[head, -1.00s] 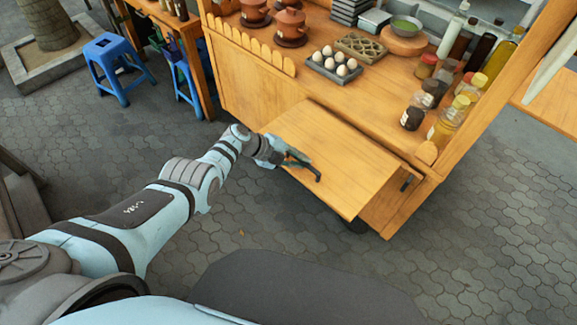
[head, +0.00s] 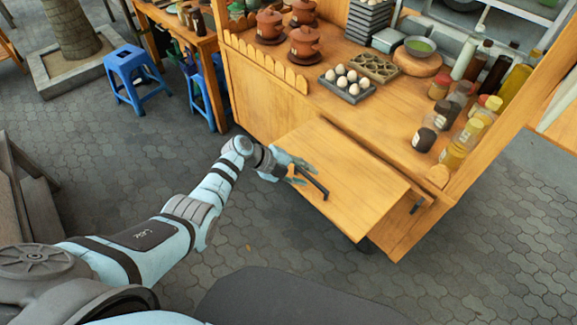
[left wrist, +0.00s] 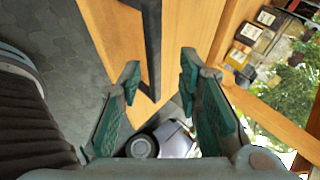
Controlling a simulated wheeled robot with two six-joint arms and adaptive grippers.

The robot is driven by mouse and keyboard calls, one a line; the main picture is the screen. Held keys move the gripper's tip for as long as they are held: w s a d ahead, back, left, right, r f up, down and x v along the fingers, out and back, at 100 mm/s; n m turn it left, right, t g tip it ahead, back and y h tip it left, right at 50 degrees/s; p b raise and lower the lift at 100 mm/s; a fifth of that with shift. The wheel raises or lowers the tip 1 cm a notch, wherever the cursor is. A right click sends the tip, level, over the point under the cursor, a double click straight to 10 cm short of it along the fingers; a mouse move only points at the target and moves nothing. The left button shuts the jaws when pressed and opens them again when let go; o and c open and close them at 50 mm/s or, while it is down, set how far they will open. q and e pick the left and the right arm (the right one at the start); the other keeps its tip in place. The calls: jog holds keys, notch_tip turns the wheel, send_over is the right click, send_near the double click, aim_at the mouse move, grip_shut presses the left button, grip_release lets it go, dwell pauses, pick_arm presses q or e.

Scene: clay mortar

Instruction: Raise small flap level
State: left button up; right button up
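The small flap (head: 350,175) is a plain wooden panel on the near side of the wooden cart. It juts out from below the counter edge, and I cannot tell its exact tilt. A dark bar handle (head: 313,183) is on its face. My left gripper (head: 303,172) is at the flap's left part, beside the handle. In the left wrist view, my left gripper (left wrist: 160,72) has its fingers apart, with the dark handle (left wrist: 152,45) showing between them and the wooden flap (left wrist: 112,40) behind. Contact with the handle is not clear. My right gripper is out of view.
A blue stool (head: 135,75) stands at the upper left. The paving (head: 480,260) before the cart is clear.

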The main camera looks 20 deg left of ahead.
pick_arm(q)
jog(key=v, duration=0.8)
jog(key=shift+a+r, duration=0.15)
jog(key=shift+r, duration=0.1)
